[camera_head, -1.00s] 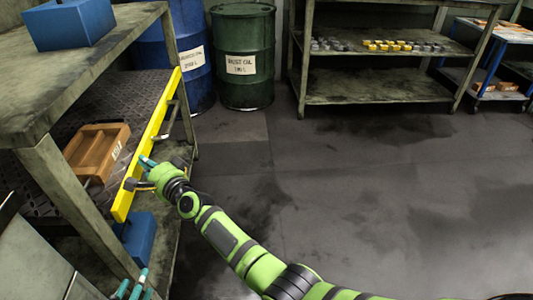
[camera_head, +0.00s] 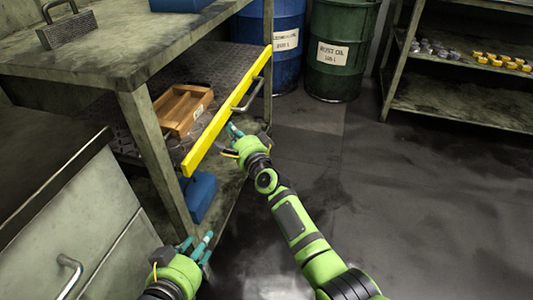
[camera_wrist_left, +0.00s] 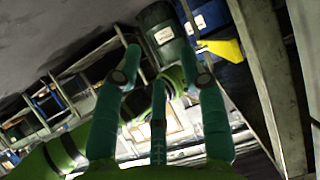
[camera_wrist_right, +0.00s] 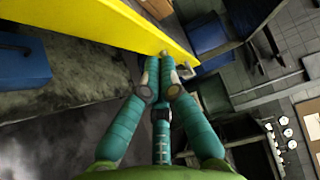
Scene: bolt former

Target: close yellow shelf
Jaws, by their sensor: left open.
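The yellow shelf shows as a long yellow front bar (camera_head: 222,122) with a metal handle (camera_head: 251,95), on a dark ribbed shelf (camera_head: 225,65) under the workbench top. The bar stands near the bench's front edge. My right gripper (camera_head: 233,130) is just in front of the bar, around its middle. In the right wrist view its fingers (camera_wrist_right: 164,60) are together, tips close to the yellow face (camera_wrist_right: 110,35); I cannot tell whether they touch. My left gripper (camera_head: 203,243) is open and empty, below and in front of the bench; its spread fingers (camera_wrist_left: 165,60) show in the left wrist view.
A wooden box (camera_head: 182,108) lies on the shelf. A blue box (camera_head: 201,195) sits below the bar. A bench leg (camera_head: 158,165) stands by its near end. Blue (camera_head: 275,60) and green (camera_head: 335,65) drums stand behind. Floor to the right is clear.

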